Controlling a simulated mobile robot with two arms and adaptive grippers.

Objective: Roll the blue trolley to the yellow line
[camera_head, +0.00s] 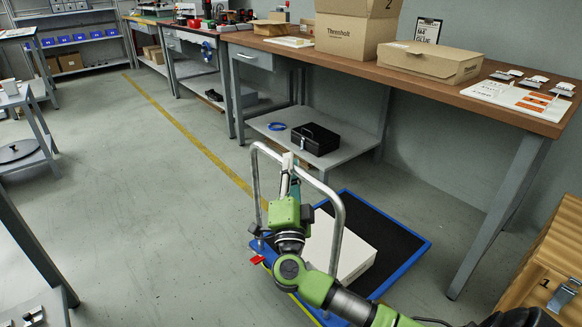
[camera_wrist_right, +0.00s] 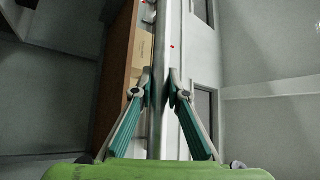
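The blue trolley (camera_head: 419,256) stands on the floor at lower centre in the head view, with a blue rim, black deck and grey tubular handle (camera_head: 338,222). A pale flat box (camera_head: 345,250) lies on its deck. The yellow line (camera_head: 188,136) runs along the floor from far left toward the trolley and shows again beside its near left edge. My right gripper (camera_head: 290,162) is at the handle's top bar. In the right wrist view, its fingers (camera_wrist_right: 160,85) close in on both sides of the bar and appear shut on it. My left gripper is out of view.
A workbench (camera_head: 478,99) with cardboard boxes stands behind the trolley; its lower shelf (camera_head: 340,152) holds a black case (camera_head: 315,139). A wooden crate (camera_head: 548,255) stands at right. Floor left of the line is open, with tables at the far left.

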